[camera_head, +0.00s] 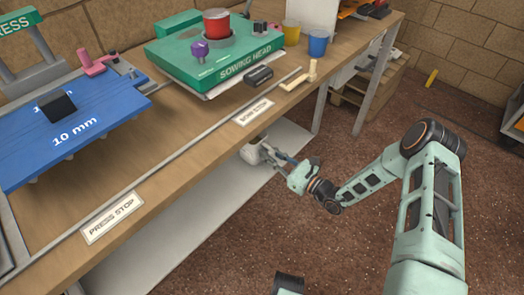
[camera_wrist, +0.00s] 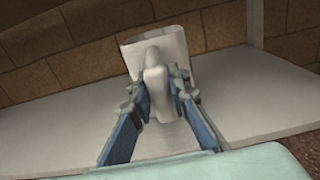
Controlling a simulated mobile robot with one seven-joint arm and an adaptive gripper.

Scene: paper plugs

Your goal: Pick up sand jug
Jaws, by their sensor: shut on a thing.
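The sand jug (camera_wrist: 157,51) is a pale, off-white vessel with an upright handle facing my wrist camera. It stands on or just above the pale lower shelf under the workbench; I cannot tell if it touches. In the head view the jug (camera_head: 253,150) is partly hidden by the bench edge. My gripper (camera_wrist: 156,92) is shut on the jug's handle, one finger on each side. In the head view my gripper (camera_head: 270,155) reaches in under the bench's front edge.
The wooden workbench (camera_head: 190,140) overhangs the jug and my gripper. The lower shelf (camera_head: 180,240) is bare to the left. A green sowing head (camera_head: 215,60) and a blue press plate (camera_head: 75,125) are on top. A brick wall (camera_wrist: 50,75) stands behind; brown floor (camera_head: 340,240) lies open in front.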

